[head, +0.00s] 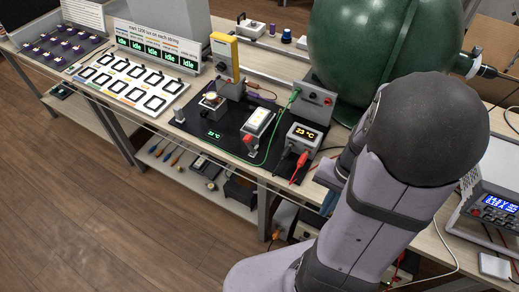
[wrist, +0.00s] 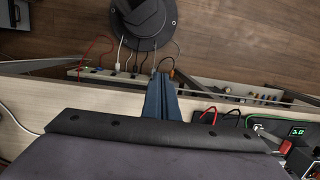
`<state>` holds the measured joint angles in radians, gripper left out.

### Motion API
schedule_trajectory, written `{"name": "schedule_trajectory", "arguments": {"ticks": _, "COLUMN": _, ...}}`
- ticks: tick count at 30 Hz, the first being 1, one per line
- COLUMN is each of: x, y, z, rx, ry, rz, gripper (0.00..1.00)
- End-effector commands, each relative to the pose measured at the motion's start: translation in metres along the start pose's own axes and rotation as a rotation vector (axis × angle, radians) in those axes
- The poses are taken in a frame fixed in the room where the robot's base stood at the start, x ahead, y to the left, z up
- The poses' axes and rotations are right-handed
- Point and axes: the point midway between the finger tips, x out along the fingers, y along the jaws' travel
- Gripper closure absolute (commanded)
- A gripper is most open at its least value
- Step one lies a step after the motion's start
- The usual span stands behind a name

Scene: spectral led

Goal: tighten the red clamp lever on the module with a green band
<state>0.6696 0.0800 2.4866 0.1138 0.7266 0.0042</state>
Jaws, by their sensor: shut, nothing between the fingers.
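In the wrist view my gripper (wrist: 161,80) has blue fingers together and empty, above the bench edge and away from the module. In the head view my arm hides most of the gripper; a bit of blue shows beside the bench edge.
A green cable loops around the module. A yellow upright device (head: 225,57) stands behind it. A tray of square frames (head: 132,80) lies left, and a large green tank (head: 365,50) behind.

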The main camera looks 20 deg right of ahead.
Motion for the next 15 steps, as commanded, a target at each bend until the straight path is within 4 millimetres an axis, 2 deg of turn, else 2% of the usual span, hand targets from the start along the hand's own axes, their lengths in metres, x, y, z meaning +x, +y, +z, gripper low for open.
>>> {"name": "schedule_trajectory", "arguments": {"ticks": 1, "x": 0.021, "y": 0.006, "z": -0.008, "rx": 0.11, "ry": -0.019, "rz": -0.048, "gripper": 1.0}}
{"name": "schedule_trajectory", "arguments": {"ticks": 3, "x": 0.031, "y": 0.005, "z": -0.018, "rx": 0.248, "ry": -0.045, "rz": -0.137, "gripper": 1.0}}
{"name": "schedule_trajectory", "arguments": {"ticks": 7, "x": 0.028, "y": -0.015, "z": -0.036, "rx": 0.376, "ry": -0.075, "rz": -0.309, "gripper": 1.0}}
{"name": "schedule_trajectory", "arguments": {"ticks": 11, "x": 0.005, "y": -0.05, "z": -0.057, "rx": 0.387, "ry": -0.079, "rz": -0.494, "gripper": 1.0}}
{"name": "schedule_trajectory", "arguments": {"ticks": 15, "x": -0.037, "y": -0.094, "z": -0.083, "rx": 0.313, "ry": -0.027, "rz": -0.719, "gripper": 1.0}}
